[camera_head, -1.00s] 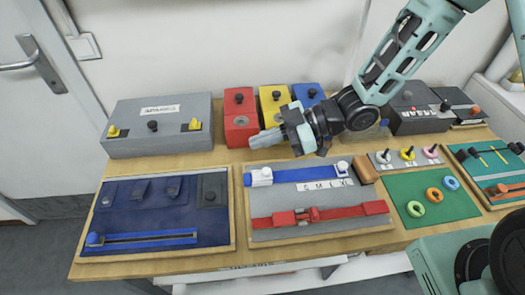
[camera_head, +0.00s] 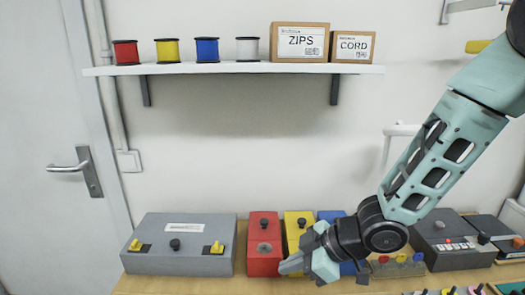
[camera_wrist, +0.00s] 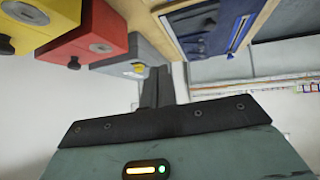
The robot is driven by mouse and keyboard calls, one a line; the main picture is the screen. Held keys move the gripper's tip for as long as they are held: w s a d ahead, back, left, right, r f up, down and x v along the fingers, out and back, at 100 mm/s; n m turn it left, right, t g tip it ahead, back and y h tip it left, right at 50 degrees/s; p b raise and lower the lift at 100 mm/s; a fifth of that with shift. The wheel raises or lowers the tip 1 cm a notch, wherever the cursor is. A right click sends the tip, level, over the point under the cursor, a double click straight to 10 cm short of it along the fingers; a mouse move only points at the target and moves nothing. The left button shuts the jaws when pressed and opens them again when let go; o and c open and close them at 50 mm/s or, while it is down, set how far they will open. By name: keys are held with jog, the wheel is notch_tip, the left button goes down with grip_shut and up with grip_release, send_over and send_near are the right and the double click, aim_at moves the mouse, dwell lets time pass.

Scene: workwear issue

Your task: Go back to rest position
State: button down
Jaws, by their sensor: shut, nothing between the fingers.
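My gripper (camera_head: 293,266) is shut with nothing in it. In the head view it hangs over the bench, in front of the red, yellow and blue boxes, with its fingertips pointing left. In the wrist view its dark fingers (camera_wrist: 157,87) are together. My arm comes in from the right and partly hides the yellow box (camera_head: 297,226) and the blue box (camera_head: 330,215).
A grey box with yellow latches (camera_head: 180,243) and a red box (camera_head: 264,243) stand on the wooden bench (camera_head: 200,286). A dark grey box (camera_head: 452,238) is at right. Above, a white shelf (camera_head: 230,70) holds spools and cartons. The wall between is clear.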

jog(key=s+d+r+m+g+h, duration=0.1)
jog(key=s+d+r+m+h, duration=0.1)
jog(key=s, duration=0.4)
jog(key=s+d+r+m+g+h, duration=0.1)
jog(key=s+d+r+m+h, duration=0.2)
jog(key=s, duration=0.4)
jog(key=s+d+r+m+h, duration=0.3)
jog(key=s, duration=0.4)
jog(key=shift+s+r+g, duration=0.25)
jog(key=shift+r+g, duration=0.15)
